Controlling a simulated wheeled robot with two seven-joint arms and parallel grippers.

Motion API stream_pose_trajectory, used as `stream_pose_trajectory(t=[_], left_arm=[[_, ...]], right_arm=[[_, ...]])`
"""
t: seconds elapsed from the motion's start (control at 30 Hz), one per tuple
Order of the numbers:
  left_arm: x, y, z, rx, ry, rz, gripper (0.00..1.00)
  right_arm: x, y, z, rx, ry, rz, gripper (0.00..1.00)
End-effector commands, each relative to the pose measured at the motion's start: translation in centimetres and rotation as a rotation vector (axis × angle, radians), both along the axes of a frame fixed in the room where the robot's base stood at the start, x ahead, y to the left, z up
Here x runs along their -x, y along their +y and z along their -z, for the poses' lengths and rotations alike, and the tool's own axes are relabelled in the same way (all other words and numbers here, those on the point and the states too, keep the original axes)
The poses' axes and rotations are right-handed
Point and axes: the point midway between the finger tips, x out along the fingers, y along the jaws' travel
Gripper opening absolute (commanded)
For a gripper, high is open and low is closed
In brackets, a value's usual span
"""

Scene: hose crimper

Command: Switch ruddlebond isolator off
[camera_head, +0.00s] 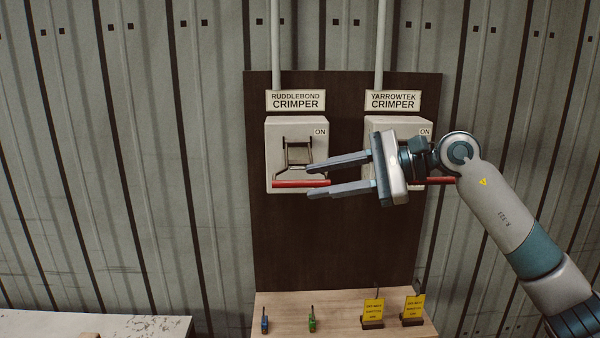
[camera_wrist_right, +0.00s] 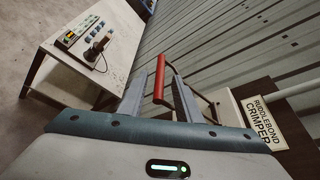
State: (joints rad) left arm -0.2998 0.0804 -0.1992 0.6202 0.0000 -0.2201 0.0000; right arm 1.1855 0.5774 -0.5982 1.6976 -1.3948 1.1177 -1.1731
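The Ruddlebond isolator (camera_head: 274,150) is a pale box under the sign "RUDDLEBOND CRIMPER" (camera_head: 296,100), with "ON" at its upper right. Its red handle bar (camera_head: 290,184) lies level across the lower front in the head view. My right gripper (camera_head: 311,182) reaches in from the right, open, with its fingertips at the right part of this bar. In the right wrist view the red bar (camera_wrist_right: 159,78) shows between the two spread fingers, with no clear grip on it. My left gripper is not in view.
The Yarrowtek isolator (camera_head: 402,126) is beside it, partly hidden by my right gripper; its red bar (camera_head: 434,181) shows. A shelf (camera_head: 340,302) below holds a blue padlock (camera_head: 265,322), a green padlock (camera_head: 312,320) and yellow tags (camera_head: 373,310). A white table (camera_head: 150,325) stands lower left.

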Motion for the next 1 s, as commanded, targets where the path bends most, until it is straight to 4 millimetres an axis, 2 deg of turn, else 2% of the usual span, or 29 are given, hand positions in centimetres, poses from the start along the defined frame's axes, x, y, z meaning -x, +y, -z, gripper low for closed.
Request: stream_pose_trajectory(t=[0.03,0.3,0.73,0.77,0.87,1.0], left_arm=[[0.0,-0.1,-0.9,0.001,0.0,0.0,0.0],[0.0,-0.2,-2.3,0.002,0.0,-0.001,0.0],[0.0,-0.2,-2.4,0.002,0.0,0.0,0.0],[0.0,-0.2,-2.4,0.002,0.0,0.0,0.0],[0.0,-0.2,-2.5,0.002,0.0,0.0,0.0],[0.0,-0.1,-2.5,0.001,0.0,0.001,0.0]], right_arm=[[-0.2,0.9,-0.1,0.0,0.003,-0.003,0.31],[-1.1,3.8,1.0,-0.001,0.002,-0.001,0.31],[-1.3,4.4,1.4,0.001,0.0,0.001,0.31],[-1.3,4.4,1.4,0.001,0.0,0.001,0.26],[-1.3,4.4,1.4,0.001,0.0,0.001,0.02],[-1.3,4.4,1.4,0.0,0.0,0.0,0.0]])
